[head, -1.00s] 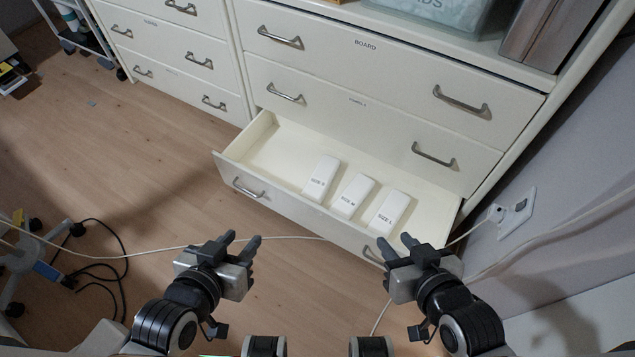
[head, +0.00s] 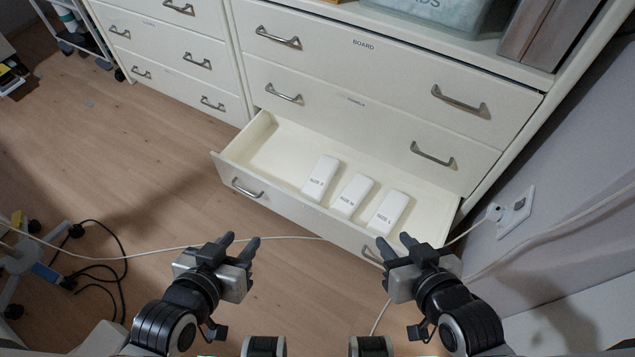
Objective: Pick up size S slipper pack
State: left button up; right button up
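Three white packs lie side by side in the open bottom drawer. The size S slipper pack (head: 321,175) is the leftmost, the size M pack (head: 352,195) is in the middle and the size L pack (head: 388,211) is on the right. My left gripper (head: 238,246) is open and empty, outside the drawer, below and left of the size S pack in the picture. My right gripper (head: 393,246) is open and empty in front of the drawer's right end, close to its front panel.
The open drawer (head: 262,150) has bare floor on its left side. Closed drawers (head: 360,80) stand above it. A power outlet (head: 516,212) with a white cable is on the right wall. Black cables (head: 105,262) lie on the wooden floor at left.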

aim_at(316, 185)
jog(key=k, duration=0.65)
jog(key=u, duration=0.85)
jog(key=i, duration=1.6)
jog(key=z, duration=0.5)
